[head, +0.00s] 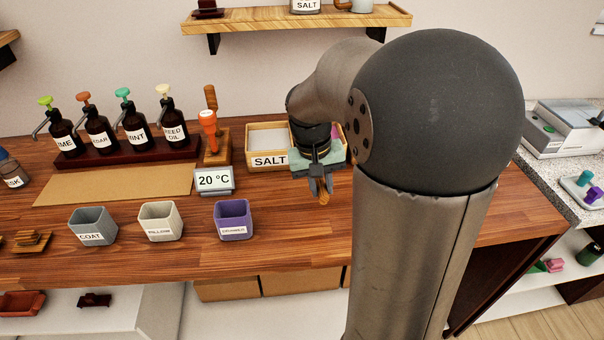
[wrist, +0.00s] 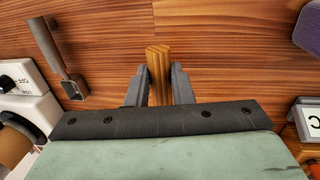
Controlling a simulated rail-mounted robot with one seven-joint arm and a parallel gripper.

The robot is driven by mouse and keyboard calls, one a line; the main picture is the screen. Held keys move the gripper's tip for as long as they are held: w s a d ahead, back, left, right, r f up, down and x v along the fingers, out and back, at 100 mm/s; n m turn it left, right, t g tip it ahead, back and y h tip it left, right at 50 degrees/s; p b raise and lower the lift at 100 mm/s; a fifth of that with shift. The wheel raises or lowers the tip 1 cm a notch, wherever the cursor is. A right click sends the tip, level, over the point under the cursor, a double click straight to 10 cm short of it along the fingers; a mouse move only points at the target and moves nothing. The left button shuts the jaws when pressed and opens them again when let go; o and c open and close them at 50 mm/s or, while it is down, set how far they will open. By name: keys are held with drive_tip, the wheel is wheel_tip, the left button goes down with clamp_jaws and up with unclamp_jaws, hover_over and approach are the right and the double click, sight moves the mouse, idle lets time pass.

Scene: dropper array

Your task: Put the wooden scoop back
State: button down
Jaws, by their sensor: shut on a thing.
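My gripper (head: 320,182) is at the end of my arm, low over the wooden counter (head: 290,205), in front of the wooden box labelled SALT (head: 268,161). In the wrist view my gripper (wrist: 158,85) is shut on a narrow piece of light wood, the wooden scoop (wrist: 158,62), held between both fingers. Only this end shows there; the rest is hidden by my gripper. In the head view a small brown tip of the scoop (head: 323,198) shows below the fingers. I cannot tell whether it touches the counter.
A 20 °C display (head: 214,180) and a purple cup (head: 233,220) stand left of my gripper. Pump bottles (head: 133,128) stand in a row further left. In the wrist view a grey metal bracket-like piece (wrist: 58,58) and a white dialled device (wrist: 22,88) lie to the left.

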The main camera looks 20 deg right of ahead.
drive_tip(key=shift+w+d+f, duration=0.1)
drive_tip(key=shift+w+f, duration=0.6)
drive_tip(key=shift+f, duration=1.65)
drive_tip(key=shift+f, duration=0.2)
drive_tip(key=c, duration=1.3)
unclamp_jaws()
drive_tip(key=shift+r, duration=0.15)
